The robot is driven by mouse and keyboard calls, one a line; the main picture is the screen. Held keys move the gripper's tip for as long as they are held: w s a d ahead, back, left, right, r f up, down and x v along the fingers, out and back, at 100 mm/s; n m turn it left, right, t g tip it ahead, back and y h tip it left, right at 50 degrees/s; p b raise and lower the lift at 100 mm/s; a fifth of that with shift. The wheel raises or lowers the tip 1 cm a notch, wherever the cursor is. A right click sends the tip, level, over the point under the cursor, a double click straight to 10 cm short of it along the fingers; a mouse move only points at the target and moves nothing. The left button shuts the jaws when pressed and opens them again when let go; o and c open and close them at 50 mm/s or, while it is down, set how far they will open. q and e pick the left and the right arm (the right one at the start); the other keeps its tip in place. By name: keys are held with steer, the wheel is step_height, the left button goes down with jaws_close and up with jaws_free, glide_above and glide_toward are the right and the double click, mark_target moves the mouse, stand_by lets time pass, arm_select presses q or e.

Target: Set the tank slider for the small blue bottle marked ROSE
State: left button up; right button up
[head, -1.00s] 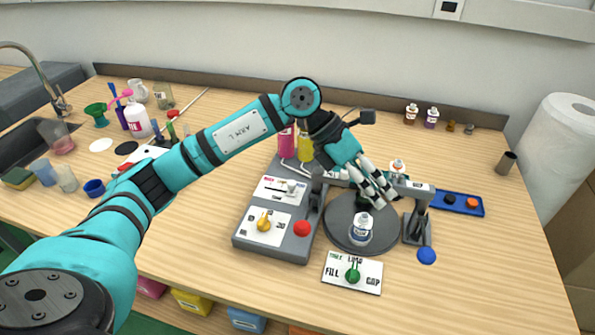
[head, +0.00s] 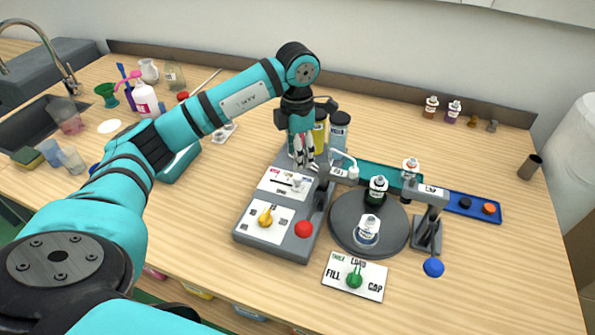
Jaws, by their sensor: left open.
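My left gripper (head: 306,160) points down with open, empty fingers at the back of the grey dispenser base, just above the white slider panel (head: 270,182). The slider's pale knob (head: 297,184) is at the panel's right part, just below the fingertips; I cannot tell whether they touch. A bottle with a blue lower part and white cap (head: 367,231) stands upright on the front of the round dark turntable (head: 345,240); its label is too small to read. My right gripper is not in view.
A yellow tank (head: 320,133) and a blue-grey tank (head: 340,131) stand behind the gripper. A yellow knob (head: 265,218), red ball lever (head: 303,229), blue ball lever (head: 433,267) and green turntable knob (head: 354,279) are nearby. The right front table is clear.

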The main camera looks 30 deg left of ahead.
mark_target(297, 176)
arm_select(q)
step_height(297, 176, down, 6)
steer(key=shift+f+p, duration=0.1)
steer(key=shift+p, duration=0.35)
steer(key=shift+f, duration=0.55)
jaws_close()
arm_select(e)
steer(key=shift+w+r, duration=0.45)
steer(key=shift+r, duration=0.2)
